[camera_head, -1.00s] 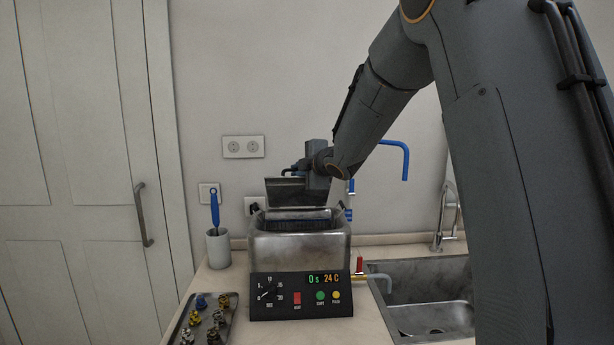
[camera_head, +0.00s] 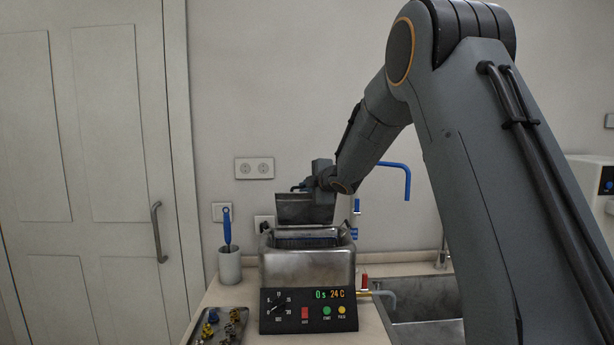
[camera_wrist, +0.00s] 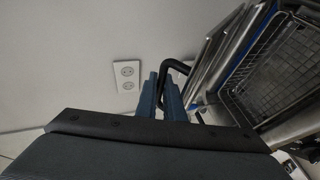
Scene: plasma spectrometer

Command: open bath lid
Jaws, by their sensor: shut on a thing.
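The bath (camera_head: 306,268) is a metal tank with a black control panel on the counter. Its metal lid (camera_head: 303,210) stands raised and tilted up at the back, so the bath's top is open. The lid also shows in the wrist view (camera_wrist: 215,55), along with a wire basket (camera_wrist: 280,75) inside the bath. My gripper (camera_head: 310,184) is at the lid's upper edge. In the wrist view my gripper's fingers (camera_wrist: 160,92) are shut on the black lid handle (camera_wrist: 176,68). The exact contact at the fingertips is partly hidden.
A cup (camera_head: 230,266) with a blue-handled tool stands left of the bath. A tray (camera_head: 236,318) of small parts lies at the front left. A sink (camera_head: 425,300) is on the right. The wall with sockets (camera_head: 254,168) is close behind the lid.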

